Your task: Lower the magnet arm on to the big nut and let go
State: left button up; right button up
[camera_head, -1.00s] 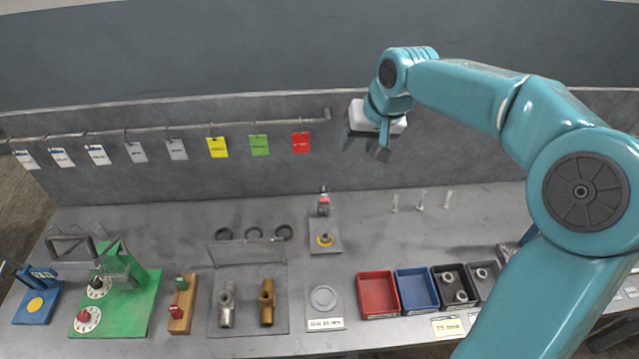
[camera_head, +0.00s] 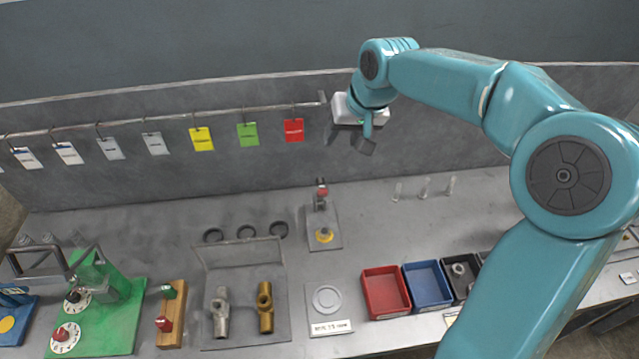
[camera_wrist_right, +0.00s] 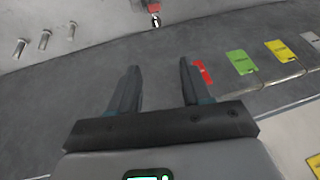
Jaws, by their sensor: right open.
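The magnet arm (camera_head: 321,196) stands as a short post with a red top at the back of a small grey plate (camera_head: 334,243). It appears raised. On the same plate, in front of it, is a yellow ring with a small grey piece in it, probably the big nut (camera_head: 324,235); it is too small to be sure. My right gripper (camera_head: 365,146) is open and empty, above and to the right of the magnet arm, near the back wall. In the right wrist view the spread fingers (camera_wrist_right: 158,85) have the red-topped arm (camera_wrist_right: 155,15) beyond them. My left gripper is not in view.
Hanging tags, including a red one (camera_head: 294,130), line the wall rail left of my gripper. A red bin (camera_head: 386,292) and a blue bin (camera_head: 428,287) stand front right. Clear pegs (camera_head: 425,187) stand at the back right. A bracket stand (camera_head: 240,255) is left of the plate.

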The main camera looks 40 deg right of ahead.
jog(key=f+b, duration=0.2)
send_near(322, 181)
jog(key=x, duration=0.9)
jog(key=shift+a, duration=0.1)
grip_shut()
